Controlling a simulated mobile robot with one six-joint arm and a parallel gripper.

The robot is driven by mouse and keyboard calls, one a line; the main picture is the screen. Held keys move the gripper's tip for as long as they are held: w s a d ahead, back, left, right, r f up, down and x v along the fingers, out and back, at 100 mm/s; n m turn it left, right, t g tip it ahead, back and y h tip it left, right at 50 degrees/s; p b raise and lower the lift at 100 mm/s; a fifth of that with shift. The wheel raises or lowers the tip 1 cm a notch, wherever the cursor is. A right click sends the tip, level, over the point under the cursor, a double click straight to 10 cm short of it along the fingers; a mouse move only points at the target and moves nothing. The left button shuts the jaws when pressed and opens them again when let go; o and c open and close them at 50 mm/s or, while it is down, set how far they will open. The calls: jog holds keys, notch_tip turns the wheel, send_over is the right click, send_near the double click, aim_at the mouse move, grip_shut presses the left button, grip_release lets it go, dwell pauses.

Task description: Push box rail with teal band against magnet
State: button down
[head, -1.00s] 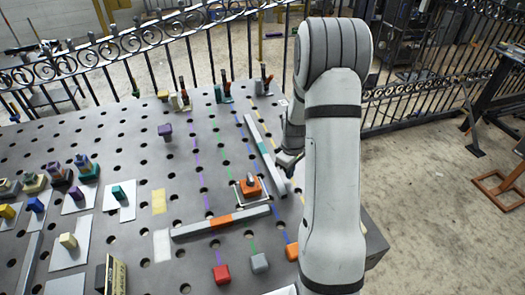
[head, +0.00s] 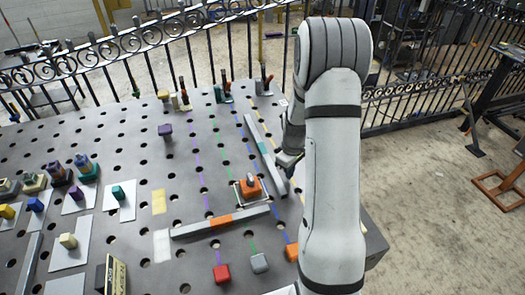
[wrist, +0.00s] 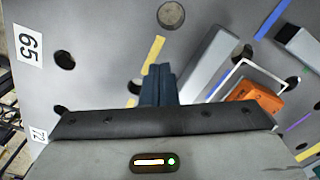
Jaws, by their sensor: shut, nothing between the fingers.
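The grey box rail with the teal band (head: 263,146) lies aslant on the perforated table, from the far end down toward the magnet. The magnet (head: 252,187) is an orange block with a dark knob, set in a white outline to the left of the rail's near end. My gripper (head: 289,163) is low over the table on the rail's right side. In the wrist view, my gripper's fingers (wrist: 158,84) are closed together and empty, beside the grey rail (wrist: 207,62); I cannot tell whether they touch it. The orange magnet (wrist: 256,98) shows beyond the rail, slightly apart from it.
A second grey rail with an orange band (head: 222,221) lies in front of the magnet. Red (head: 221,274), grey (head: 260,263) and orange blocks stand at the near edge. Several small parts on plates fill the left side. An ornate iron fence (head: 130,40) runs behind the table.

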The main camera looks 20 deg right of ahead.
aim_at(279, 179)
jog(key=shift+f+b, duration=0.75)
jog(key=shift+f, duration=0.15)
jog(key=shift+r, duration=0.2)
dwell(0.3)
dwell(0.5)
jog(key=shift+s+a+b, duration=0.1)
jog(key=shift+a+b, duration=0.4)
jog(key=shift+a, duration=2.75)
jog(key=shift+d, duration=0.15)
jog(key=shift+d, duration=1.15)
jog(key=shift+r, duration=0.1)
